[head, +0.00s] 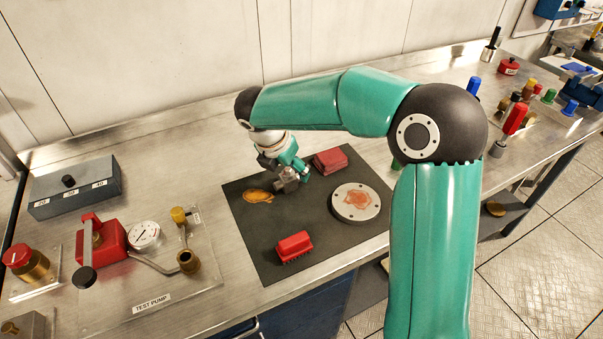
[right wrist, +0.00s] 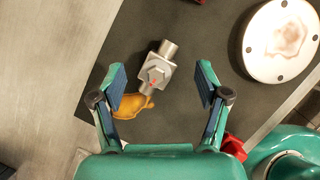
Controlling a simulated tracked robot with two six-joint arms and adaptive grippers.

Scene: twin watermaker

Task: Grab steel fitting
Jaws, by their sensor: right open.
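The steel fitting (right wrist: 157,70) is a grey metal block with a hex face and short round stubs. It lies on the dark mat (right wrist: 195,125); in the head view it shows as a small grey piece (head: 287,184). My right gripper (right wrist: 162,76) is open, with its two fingers spread on either side of the fitting and a gap to each. The fitting appears beyond the fingertips; how far below is hard to tell. In the head view the right gripper (head: 284,164) hangs over the mat and partly hides the fitting. My left gripper is not in view.
An orange-brown patch (head: 258,196) lies beside the fitting. A round bolted plate (head: 348,212), a red block (head: 330,161) and a red brush (head: 294,246) also lie on the mat. The test pump (head: 112,240) stands left. Bare bench lies between pump and mat.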

